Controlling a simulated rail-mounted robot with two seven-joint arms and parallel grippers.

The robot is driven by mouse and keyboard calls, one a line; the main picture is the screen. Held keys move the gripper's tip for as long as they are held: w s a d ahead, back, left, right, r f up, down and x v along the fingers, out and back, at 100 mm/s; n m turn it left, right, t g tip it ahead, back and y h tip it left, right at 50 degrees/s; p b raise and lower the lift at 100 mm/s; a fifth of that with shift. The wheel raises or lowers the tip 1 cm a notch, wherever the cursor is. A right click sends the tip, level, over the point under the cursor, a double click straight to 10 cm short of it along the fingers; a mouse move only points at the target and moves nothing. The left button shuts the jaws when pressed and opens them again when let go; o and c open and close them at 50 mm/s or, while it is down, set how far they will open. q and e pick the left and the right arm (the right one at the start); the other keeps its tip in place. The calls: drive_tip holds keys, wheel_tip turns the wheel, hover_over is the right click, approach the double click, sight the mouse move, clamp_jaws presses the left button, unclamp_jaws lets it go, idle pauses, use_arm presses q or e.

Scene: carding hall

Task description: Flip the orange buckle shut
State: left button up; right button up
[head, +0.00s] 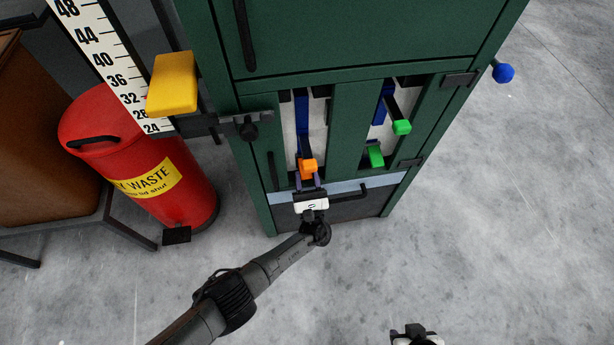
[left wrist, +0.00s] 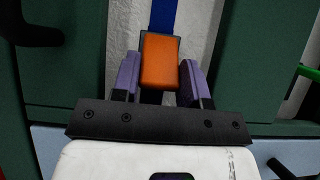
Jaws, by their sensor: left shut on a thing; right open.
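The orange buckle (head: 308,166) sits low on the green cabinet's front, at the lower end of a dark blue strap (head: 302,120) in a pale slot. My left gripper (head: 309,182) reaches up to it from below. In the left wrist view the purple fingers stand on both sides of the orange buckle (left wrist: 160,60), shut on it, with the blue strap (left wrist: 163,15) running up behind. The finger contact is partly hidden by the gripper body. My right gripper (head: 413,332) shows only partly at the bottom edge, away from the cabinet, open.
A blue knob (head: 503,73) juts out at right. A red waste bin (head: 150,165) and yellow block (head: 172,85) are at left. The floor (head: 520,220) at right is clear.

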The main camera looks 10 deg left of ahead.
idle(0.4)
use_arm(q)
drive_tip(key=o, duration=0.9)
